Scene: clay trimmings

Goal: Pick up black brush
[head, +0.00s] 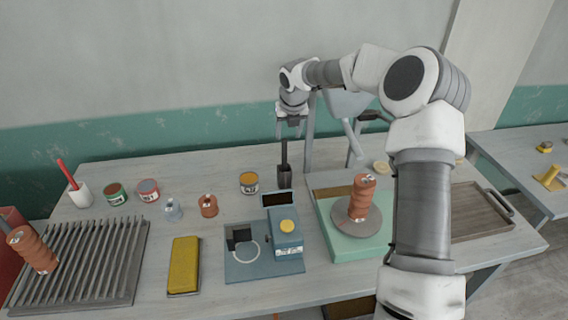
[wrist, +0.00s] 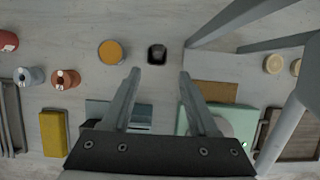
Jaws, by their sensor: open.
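The black brush (head: 284,152) stands upright at the back of the table, its thin dark handle rising from a dark cup (head: 285,180). In the wrist view the cup (wrist: 157,54) shows from above as a small dark square, and the brush inside it is hard to make out. My gripper (head: 290,124) is open and empty, pointing down above the brush. In the wrist view the cup lies just beyond the gap between my fingertips (wrist: 160,74). I see no contact with the handle.
A yellow-topped can (head: 249,183) stands left of the cup. A grey stand (head: 355,140) rises close on the right. Left are jars, a yellow block (head: 184,265) and a ribbed rack.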

